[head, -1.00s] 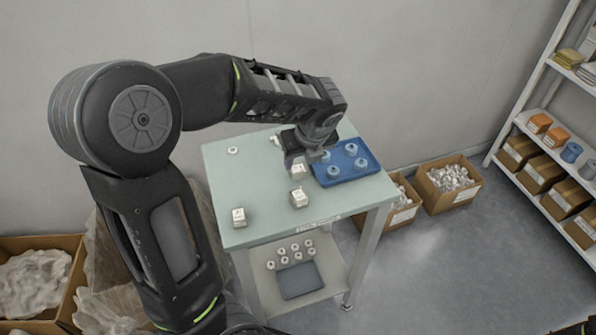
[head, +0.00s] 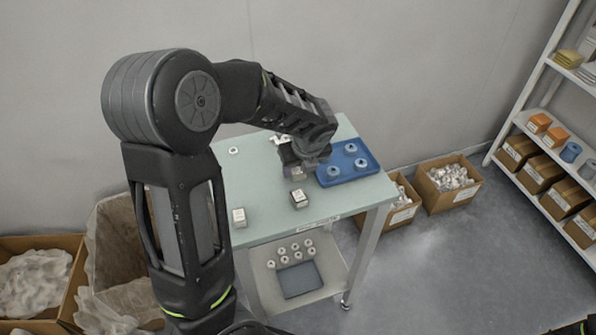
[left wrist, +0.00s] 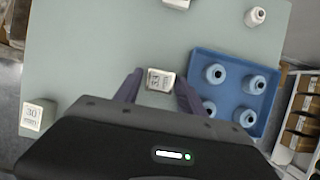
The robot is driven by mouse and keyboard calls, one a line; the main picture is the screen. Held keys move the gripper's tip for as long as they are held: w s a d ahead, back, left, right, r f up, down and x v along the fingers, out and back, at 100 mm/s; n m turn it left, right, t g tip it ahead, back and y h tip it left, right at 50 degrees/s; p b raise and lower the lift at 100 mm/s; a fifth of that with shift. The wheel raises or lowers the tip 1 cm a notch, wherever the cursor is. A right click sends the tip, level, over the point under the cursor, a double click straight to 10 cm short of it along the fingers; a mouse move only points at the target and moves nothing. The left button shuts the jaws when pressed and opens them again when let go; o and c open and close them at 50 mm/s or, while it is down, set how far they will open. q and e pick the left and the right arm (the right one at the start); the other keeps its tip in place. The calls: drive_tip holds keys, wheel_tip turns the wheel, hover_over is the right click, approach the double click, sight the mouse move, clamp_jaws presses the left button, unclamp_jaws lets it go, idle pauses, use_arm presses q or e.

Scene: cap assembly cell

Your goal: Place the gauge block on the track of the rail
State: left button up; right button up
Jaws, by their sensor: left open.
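Several small pale blocks with printed tops stand apart on the table (head: 265,210). One block (left wrist: 160,79) lies between the spread fingers of my left gripper (left wrist: 158,88), with a gap on both sides. In the head view the left gripper (head: 300,168) hangs over that block and mostly hides it. Other blocks are a front left one (head: 239,217) and a front middle one (head: 299,199); the left wrist view shows one marked 30 (left wrist: 33,116) and one at the top edge (left wrist: 178,3). I cannot tell which is the gauge block. I cannot make out a rail.
A blue tray (head: 372,173) with blue ring-like parts stands right beside the left gripper. A white ring (head: 233,151) lies at the back left. A white fitting (left wrist: 255,16) stands near the tray. Boxes and shelves stand to the right.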

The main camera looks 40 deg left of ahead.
use_arm(q)
drive_tip(key=shift+c, duration=0.5)
clamp_jaws()
idle(0.4)
